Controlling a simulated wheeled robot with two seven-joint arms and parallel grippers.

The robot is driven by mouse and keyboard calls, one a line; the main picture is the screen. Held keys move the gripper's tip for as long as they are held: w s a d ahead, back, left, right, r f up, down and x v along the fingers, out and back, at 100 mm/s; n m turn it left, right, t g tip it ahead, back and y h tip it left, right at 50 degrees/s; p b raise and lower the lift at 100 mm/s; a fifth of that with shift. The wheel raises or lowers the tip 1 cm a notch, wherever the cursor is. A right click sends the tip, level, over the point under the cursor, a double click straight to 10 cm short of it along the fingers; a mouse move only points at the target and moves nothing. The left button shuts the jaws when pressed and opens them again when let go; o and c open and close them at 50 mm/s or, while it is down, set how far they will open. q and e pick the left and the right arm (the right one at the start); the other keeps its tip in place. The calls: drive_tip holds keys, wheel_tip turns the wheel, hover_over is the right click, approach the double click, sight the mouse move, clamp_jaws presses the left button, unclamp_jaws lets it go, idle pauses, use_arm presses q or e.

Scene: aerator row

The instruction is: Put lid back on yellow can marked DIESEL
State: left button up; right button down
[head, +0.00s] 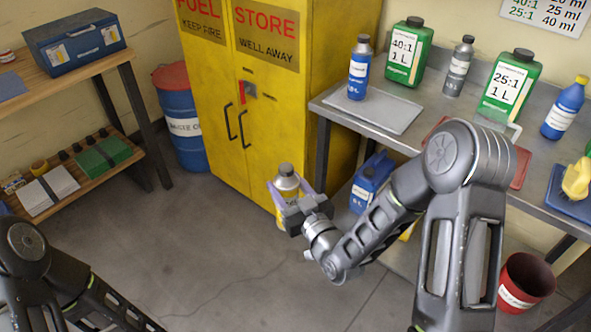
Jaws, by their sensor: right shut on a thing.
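My right gripper (290,196) is shut on a small bottle (287,182) with a grey shoulder, a dark cap and a yellow lower part. It holds the bottle upright in front of the yellow cabinet, above the floor. The bottle's label is too small to read. A bit of something yellow (409,231) shows under the metal bench, mostly hidden behind my right arm; I cannot tell if it is the can marked DIESEL. I see no DIESEL marking and no loose lid. My left arm is at the lower left, its gripper out of view.
The metal bench (330,108) carries green jugs (408,52), a blue bottle (359,70), a grey bottle (458,68) and a tray (372,106). A blue can (371,183) stands under it. A red bin (525,283) is at the lower right. The middle floor is clear.

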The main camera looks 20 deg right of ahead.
drive_tip(key=s+a+f+n+g+y, duration=0.3)
drive_tip(key=s+a+y, duration=0.4)
drive_tip(key=a, duration=0.3)
drive_tip(key=shift+a+f+n+g+y, duration=0.35)
drive_tip(key=shift+f+n, duration=0.45)
drive_tip(key=shift+n, duration=0.4)
drive_tip(key=shift+s, duration=0.1)
